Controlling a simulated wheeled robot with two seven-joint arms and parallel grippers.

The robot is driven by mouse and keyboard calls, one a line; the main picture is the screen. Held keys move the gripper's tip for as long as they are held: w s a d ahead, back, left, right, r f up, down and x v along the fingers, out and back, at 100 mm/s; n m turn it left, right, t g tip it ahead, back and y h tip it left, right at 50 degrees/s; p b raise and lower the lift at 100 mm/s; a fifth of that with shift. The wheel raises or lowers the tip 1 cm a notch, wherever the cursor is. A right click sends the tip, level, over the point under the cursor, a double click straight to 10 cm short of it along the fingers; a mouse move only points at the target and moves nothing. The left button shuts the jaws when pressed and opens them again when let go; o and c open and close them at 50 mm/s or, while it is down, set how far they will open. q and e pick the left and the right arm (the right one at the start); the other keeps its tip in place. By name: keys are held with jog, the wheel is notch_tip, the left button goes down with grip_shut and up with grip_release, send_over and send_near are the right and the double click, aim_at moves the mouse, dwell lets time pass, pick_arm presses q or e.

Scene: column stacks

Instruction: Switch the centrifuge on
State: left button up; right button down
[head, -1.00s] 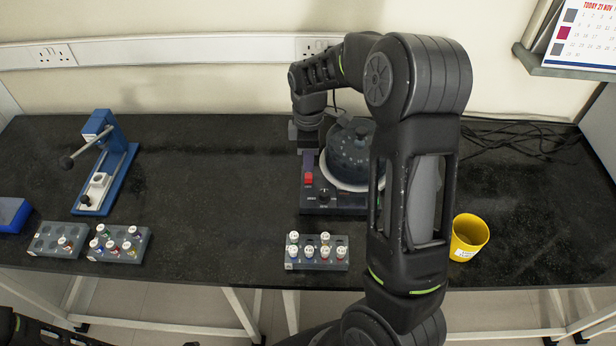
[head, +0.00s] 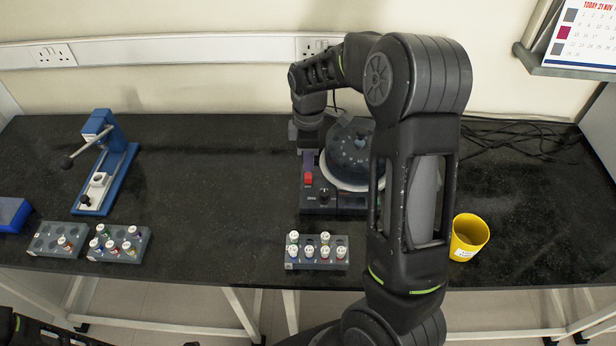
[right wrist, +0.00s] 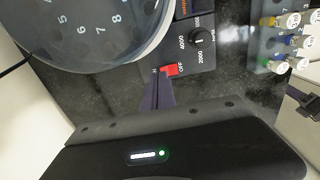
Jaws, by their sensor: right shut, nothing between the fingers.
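The centrifuge (head: 350,160) stands on the dark bench, a round rotor with numbered places under its clear cover. Its front panel has a red switch (head: 308,179) and a black dial (head: 324,194). Which way the switch is tipped is unclear. My right arm hides the centrifuge's right side in the head view. My left gripper is out of view.
A tube rack (head: 317,263) stands in front of the centrifuge and a yellow cup (head: 468,237) at the right. A blue press-like device (head: 108,165) and two more racks stand at the left. Cables (head: 520,138) lie at the back right. The left-middle bench is clear.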

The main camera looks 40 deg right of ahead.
aim_at(309, 174)
jog(key=shift+f+b, duration=0.7)
jog(key=shift+f, duration=0.3)
jog(key=shift+r, duration=0.1)
dwell(0.3)
jog(key=shift+r+p, duration=1.8)
jog(key=shift+r, duration=0.65)
